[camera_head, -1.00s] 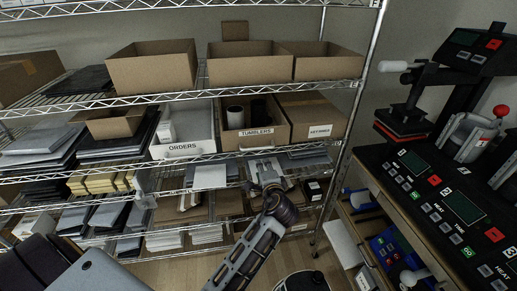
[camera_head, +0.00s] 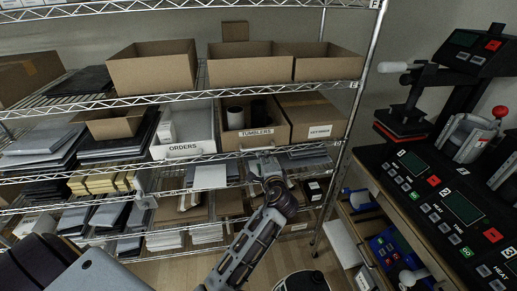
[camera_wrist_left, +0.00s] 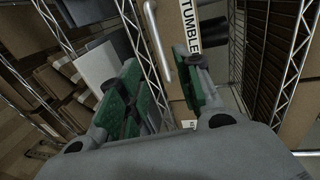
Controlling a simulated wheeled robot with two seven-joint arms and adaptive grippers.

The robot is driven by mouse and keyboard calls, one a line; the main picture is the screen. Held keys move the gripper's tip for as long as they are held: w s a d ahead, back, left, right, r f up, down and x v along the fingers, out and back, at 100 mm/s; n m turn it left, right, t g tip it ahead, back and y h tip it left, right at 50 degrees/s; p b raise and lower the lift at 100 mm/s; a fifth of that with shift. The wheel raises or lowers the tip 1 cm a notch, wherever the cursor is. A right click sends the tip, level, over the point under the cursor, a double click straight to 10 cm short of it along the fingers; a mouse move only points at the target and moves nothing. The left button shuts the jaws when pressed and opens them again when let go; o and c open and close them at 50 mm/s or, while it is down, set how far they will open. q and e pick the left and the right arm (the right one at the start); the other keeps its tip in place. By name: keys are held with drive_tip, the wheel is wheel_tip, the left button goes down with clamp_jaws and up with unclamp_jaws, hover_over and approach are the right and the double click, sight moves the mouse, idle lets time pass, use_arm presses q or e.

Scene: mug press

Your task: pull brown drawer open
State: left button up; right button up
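The brown drawer (camera_head: 233,142) labelled TUMBLERS sits on the middle shelf of the wire rack, with dark and white cylinders inside. Its front and label also show in the left wrist view (camera_wrist_left: 190,25). Its grey bar handle (camera_wrist_left: 158,42) runs below the label. My left gripper (camera_head: 263,162) is just below and in front of the drawer front. In the left wrist view its green-padded fingers (camera_wrist_left: 160,88) are apart, with the handle's end between them in the picture. I cannot tell whether they touch it. My right gripper is not in view.
A white ORDERS drawer (camera_head: 184,148) is to the left and a brown KEYRINGS box (camera_head: 312,115) to the right. Wire shelf edges run above and below. A black press console (camera_head: 440,200) stands at the right. Some floor is free in front.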

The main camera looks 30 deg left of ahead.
sight(259, 149)
use_arm(q)
drive_tip(key=p+x, duration=0.1)
drive_tip(key=x, duration=1)
drive_tip(key=shift+w+a+p, duration=0.1)
drive_tip(key=shift+p, duration=0.25)
drive_tip(key=shift+c, duration=0.7)
clamp_jaws()
